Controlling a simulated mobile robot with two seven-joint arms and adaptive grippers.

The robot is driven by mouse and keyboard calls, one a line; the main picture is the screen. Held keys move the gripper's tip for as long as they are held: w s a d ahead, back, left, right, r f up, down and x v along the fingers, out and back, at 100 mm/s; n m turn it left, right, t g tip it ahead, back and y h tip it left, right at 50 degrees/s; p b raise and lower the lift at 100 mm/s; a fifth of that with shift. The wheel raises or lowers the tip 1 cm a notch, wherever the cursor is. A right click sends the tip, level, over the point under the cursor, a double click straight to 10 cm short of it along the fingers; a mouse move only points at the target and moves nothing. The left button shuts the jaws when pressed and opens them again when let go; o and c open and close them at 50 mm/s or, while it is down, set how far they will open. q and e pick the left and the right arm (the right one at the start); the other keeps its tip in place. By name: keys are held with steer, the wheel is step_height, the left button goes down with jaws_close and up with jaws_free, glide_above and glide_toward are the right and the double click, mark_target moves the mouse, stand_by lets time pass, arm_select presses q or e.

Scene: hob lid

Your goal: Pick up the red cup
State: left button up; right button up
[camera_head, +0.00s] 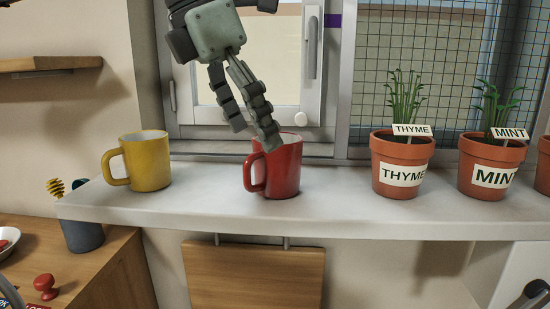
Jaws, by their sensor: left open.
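The red cup (283,171) stands upright on the white window ledge near the middle of the head view, with its handle on the left. My left gripper (254,138) reaches down from the top, with its two fingers apart and nothing held between them. One fingertip overlaps the cup's left rim in the picture; I cannot tell whether it touches. The other fingertip is up and to the left of the cup. My right gripper is not seen.
A yellow cup (150,165) stands left on the ledge (340,217). Potted thyme (401,178) and mint (489,180) stand to the right. The window (270,90) is behind. A dark blue holder (82,233) and a red knobbed object (45,285) sit lower left.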

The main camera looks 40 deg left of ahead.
mark_target(274, 166)
arm_select(q)
steer(key=shift+w+a+f, duration=0.1)
steer(key=shift+w, duration=0.1)
steer(key=shift+w+f, duration=0.1)
steer(key=shift+f, duration=0.25)
steer(key=shift+x, duration=0.9)
steer(key=x, duration=0.4)
steer(key=shift+w+d+f, duration=0.2)
steer(key=shift+w+f, duration=0.05)
steer(key=shift+w, duration=0.15)
steer(key=shift+c, duration=0.6)
steer(key=c, duration=1.2)
steer(key=shift+c, duration=0.4)
steer(key=shift+r, duration=0.15)
